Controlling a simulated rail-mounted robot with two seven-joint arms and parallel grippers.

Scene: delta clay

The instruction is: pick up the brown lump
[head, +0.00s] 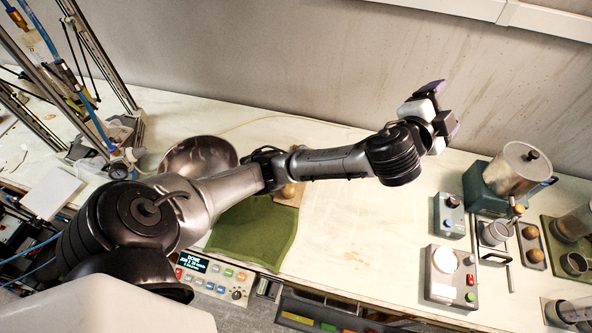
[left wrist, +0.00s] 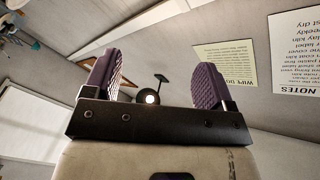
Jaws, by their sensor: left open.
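A small round brown lump (head: 289,191) sits on a wooden board (head: 297,201) just below my left forearm in the head view; the arm hides part of the board. More small brown balls (head: 531,232) lie in a dark tray at the right. My left gripper (head: 443,109) is raised near the back wall, well to the right of the board, apart from the lump. Its purple fingers stand apart and empty in the left wrist view (left wrist: 155,78), facing the wall and ceiling. My right gripper is not in view.
A green cloth (head: 252,238) lies in front of the board, and a metal bowl (head: 197,153) stands behind my arm. A metal pot (head: 516,170) and control boxes (head: 449,275) stand at the right. The middle of the bench (head: 355,225) is clear.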

